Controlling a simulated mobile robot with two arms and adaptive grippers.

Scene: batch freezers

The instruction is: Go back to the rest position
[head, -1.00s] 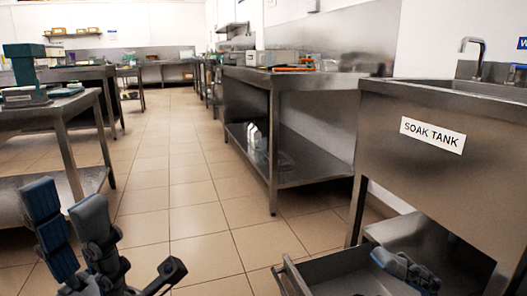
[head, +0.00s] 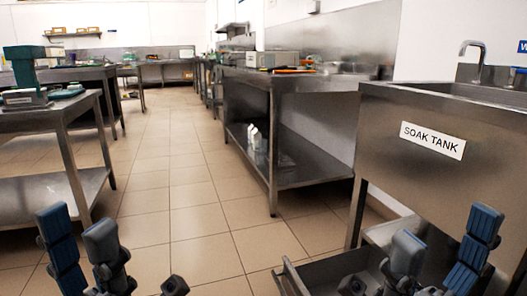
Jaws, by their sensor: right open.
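My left gripper (head: 78,222) is at the lower left in the head view. Its two blue-grey fingers point up and stand apart with nothing between them. My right gripper (head: 446,224) is at the lower right, in front of the soak tank. Its fingers point up, are spread wide, and hold nothing. The lower parts of both grippers are cut off by the bottom edge of the view.
The steel soak tank (head: 390,150) stands at the right. A low steel tray or drawer (head: 318,270) sits below it, partly hidden by my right gripper. A steel bench (head: 245,95) stands beyond. Another steel table (head: 30,117) is at left. The tiled aisle (head: 165,170) is clear.

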